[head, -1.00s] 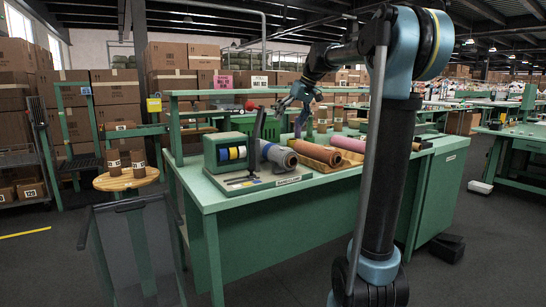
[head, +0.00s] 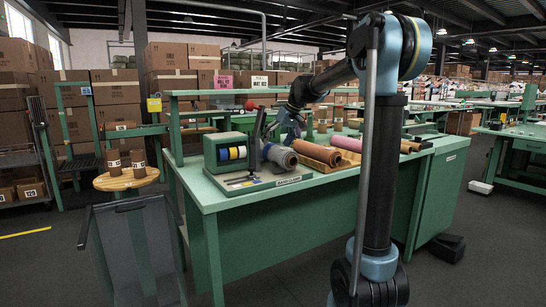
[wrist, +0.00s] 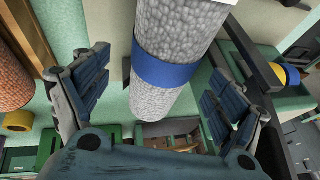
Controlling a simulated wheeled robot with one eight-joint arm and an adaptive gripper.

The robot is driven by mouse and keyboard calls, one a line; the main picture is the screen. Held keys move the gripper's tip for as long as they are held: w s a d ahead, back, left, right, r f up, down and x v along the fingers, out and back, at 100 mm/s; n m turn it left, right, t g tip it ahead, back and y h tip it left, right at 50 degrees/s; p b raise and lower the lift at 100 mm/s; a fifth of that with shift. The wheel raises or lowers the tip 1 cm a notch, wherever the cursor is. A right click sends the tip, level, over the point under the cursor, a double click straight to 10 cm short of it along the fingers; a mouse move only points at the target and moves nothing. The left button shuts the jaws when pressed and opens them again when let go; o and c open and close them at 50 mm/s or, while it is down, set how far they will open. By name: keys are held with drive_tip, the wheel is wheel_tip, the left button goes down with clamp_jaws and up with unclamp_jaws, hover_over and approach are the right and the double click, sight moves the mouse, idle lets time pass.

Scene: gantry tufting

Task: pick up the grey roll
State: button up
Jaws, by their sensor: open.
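The grey roll (head: 281,157) lies on the green workbench, between the green tape dispenser and the wooden cradle. In the wrist view the grey roll (wrist: 178,35) is large, with a pale mottled surface and a blue band around it. My gripper (wrist: 158,95) is open, with one dark finger pad on each side of the roll and visible gaps between pads and roll. In the head view my gripper (head: 288,133) is just above the roll, and its fingertips are hard to make out.
The dispenser (head: 228,153) with blue and yellow tape and a red-knobbed lever (head: 254,125) stand close to the left. A wooden cradle (head: 315,152) and a pink roll (head: 347,143) lie to the right. A shelf rail (head: 225,93) runs above the bench. The bench's front right is clear.

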drive_tip(key=shift+a+x, duration=0.2)
drive_tip(key=shift+x, duration=2.5)
drive_tip(key=shift+r, duration=0.15)
drive_tip(key=c, duration=1.4)
drive_tip(key=shift+r, duration=0.1)
